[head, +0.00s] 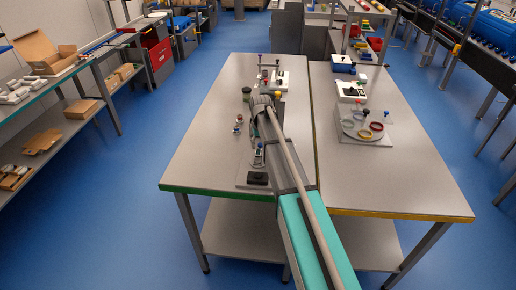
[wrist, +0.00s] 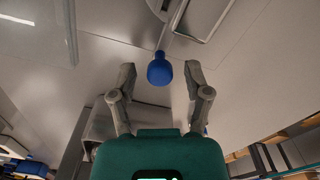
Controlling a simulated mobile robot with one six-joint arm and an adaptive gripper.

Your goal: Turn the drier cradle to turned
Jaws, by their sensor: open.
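In the wrist view a blue ball-shaped knob (wrist: 160,70) sits at the end of a thin pale rod. The rod runs up to a pale fitting at the top edge. This may be the handle of the drier cradle; I cannot tell for sure. My gripper (wrist: 160,76) is open, one finger on each side of the knob in the picture. I see no finger touching it, and the depth between them is unclear. In the head view my arm reaches over the left table and hides part of what stands under it, so the cradle is not clear there.
The right table (head: 400,175) holds a round carrier with coloured rings (head: 348,130) and white boxes. Its front part is clear.

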